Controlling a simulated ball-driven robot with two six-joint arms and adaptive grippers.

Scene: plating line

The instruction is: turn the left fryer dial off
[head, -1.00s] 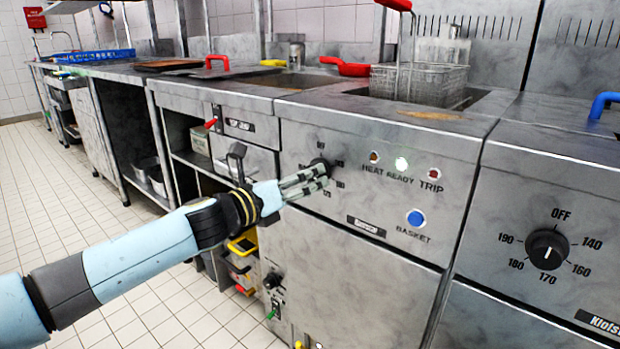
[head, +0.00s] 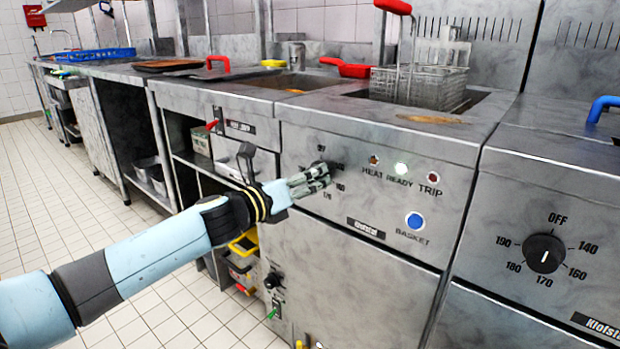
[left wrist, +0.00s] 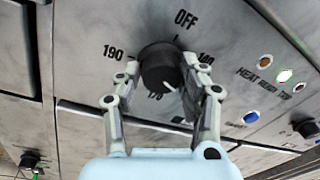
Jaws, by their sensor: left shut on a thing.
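The left fryer dial (left wrist: 158,66) is a black round knob on a steel front panel, with OFF printed above it and 190 to its left. A short white mark shows on the dial's lower right, towards the 170 to 160 side. My left gripper (left wrist: 161,68) is shut on the dial, one finger on each side. In the head view my left gripper (head: 322,177) reaches the panel from the left, and its fingers hide most of the dial. My right gripper is in neither view.
Right of the dial are the heat, ready and trip lamps, with ready (head: 401,169) lit, and a blue basket button (head: 414,220). A second fryer dial (head: 544,253) is at the right. A wire basket (head: 420,85) stands above. The tiled floor at left is clear.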

